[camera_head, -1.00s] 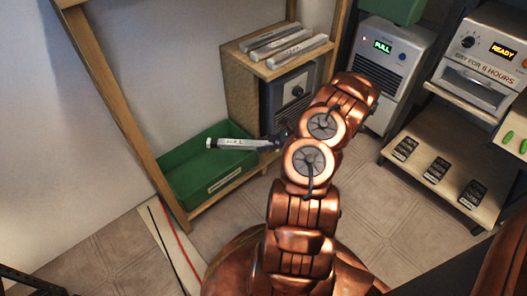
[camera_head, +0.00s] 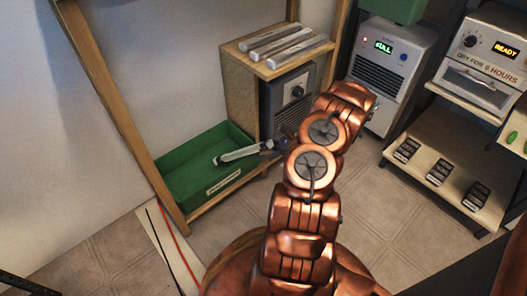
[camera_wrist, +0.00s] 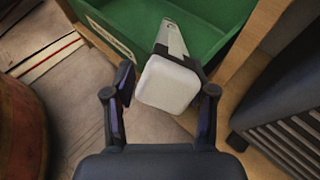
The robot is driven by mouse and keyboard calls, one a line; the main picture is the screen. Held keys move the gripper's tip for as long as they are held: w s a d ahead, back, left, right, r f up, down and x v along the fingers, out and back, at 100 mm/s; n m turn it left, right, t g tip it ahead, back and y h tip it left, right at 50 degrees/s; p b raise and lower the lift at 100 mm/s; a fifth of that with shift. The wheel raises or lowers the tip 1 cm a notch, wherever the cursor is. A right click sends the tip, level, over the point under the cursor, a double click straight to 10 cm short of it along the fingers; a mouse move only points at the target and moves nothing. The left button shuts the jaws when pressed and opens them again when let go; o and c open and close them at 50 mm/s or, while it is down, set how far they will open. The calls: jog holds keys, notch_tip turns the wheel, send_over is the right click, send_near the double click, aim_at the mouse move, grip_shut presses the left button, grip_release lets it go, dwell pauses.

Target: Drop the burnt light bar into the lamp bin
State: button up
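The burnt light bar (camera_head: 238,154) is a slim, pale grey-white bar, tilted with its left end lower, over the green lamp bin (camera_head: 165,185). My gripper (camera_head: 275,145) is at its right end. In the wrist view, the bar's white end (camera_wrist: 168,84) sits between the two dark fingers of my gripper (camera_wrist: 163,82), and the bar runs away from me over the green bin (camera_wrist: 105,30). The fingers look shut on it, though a narrow gap seems to show by the left finger. The bin's front carries a pale label.
Several pale bars (camera_head: 285,45) lie on a wooden shelf above a dark grey unit (camera_head: 292,92), close to the right of the bin. A wooden post (camera_head: 115,110) stands at the bin's left. Appliances reading FULL (camera_head: 385,70) and READY (camera_head: 485,60) stand at right.

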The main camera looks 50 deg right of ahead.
dwell(0.3)
jog(key=shift+s+d+r, duration=0.1)
jog(key=shift+r, duration=0.15)
jog(key=p+v, duration=0.4)
jog(key=v, duration=0.7)
jog(key=shift+s+d, duration=0.15)
jog(key=shift+s, duration=0.15)
jog(key=shift+r, duration=0.1)
